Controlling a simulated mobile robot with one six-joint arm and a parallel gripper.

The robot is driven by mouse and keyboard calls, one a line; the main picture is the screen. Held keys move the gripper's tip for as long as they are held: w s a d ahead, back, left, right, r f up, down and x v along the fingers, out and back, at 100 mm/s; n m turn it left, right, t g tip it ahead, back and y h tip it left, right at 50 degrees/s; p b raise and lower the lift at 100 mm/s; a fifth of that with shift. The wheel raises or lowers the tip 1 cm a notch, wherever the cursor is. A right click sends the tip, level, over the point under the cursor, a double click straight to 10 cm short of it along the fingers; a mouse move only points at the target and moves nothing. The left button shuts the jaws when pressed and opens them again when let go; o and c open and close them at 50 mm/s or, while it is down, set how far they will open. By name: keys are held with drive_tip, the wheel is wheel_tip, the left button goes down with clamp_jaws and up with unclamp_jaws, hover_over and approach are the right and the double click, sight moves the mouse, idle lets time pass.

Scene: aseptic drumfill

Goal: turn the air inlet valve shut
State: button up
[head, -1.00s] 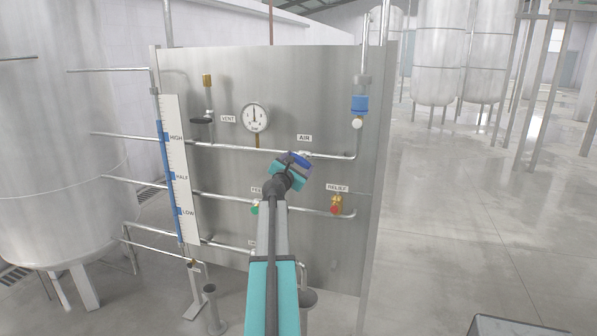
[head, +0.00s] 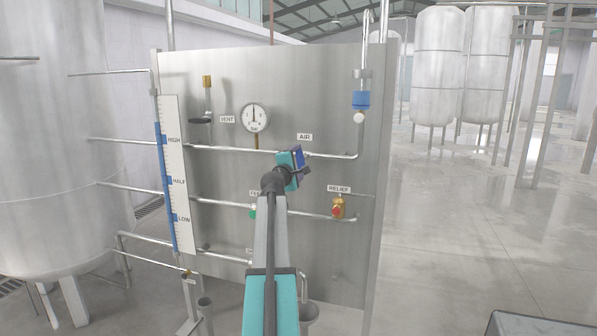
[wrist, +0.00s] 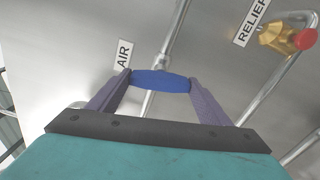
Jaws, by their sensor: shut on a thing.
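The air inlet valve's blue handle (wrist: 165,82) sits on the metal pipe below the AIR label (head: 304,137). In the wrist view the handle lies roughly crosswise to the pipe (wrist: 180,30). My gripper (wrist: 160,80) is shut on the handle, one purple finger at each end. In the head view my gripper (head: 297,162) covers most of the valve; a blue piece shows upright at its right side. The valve body is largely hidden behind the handle and fingers.
The RELIEF valve (head: 338,208), with a red knob, is below right. The pressure gauge (head: 254,118) is above left. A blue-bodied fitting (head: 361,100) stands on the right riser. The level scale (head: 174,170) and a tank (head: 55,160) are at left.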

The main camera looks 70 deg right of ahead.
drive_tip(key=shift+m+b, duration=1)
drive_tip(key=shift+m, duration=0.1)
drive_tip(key=o, duration=1.1)
drive_tip(key=shift+c, duration=0.2)
drive_tip(key=shift+a, duration=0.1)
drive_tip(key=a, duration=1.3)
drive_tip(key=shift+s+a+b, duration=0.3)
drive_tip(key=shift+s+b, duration=0.15)
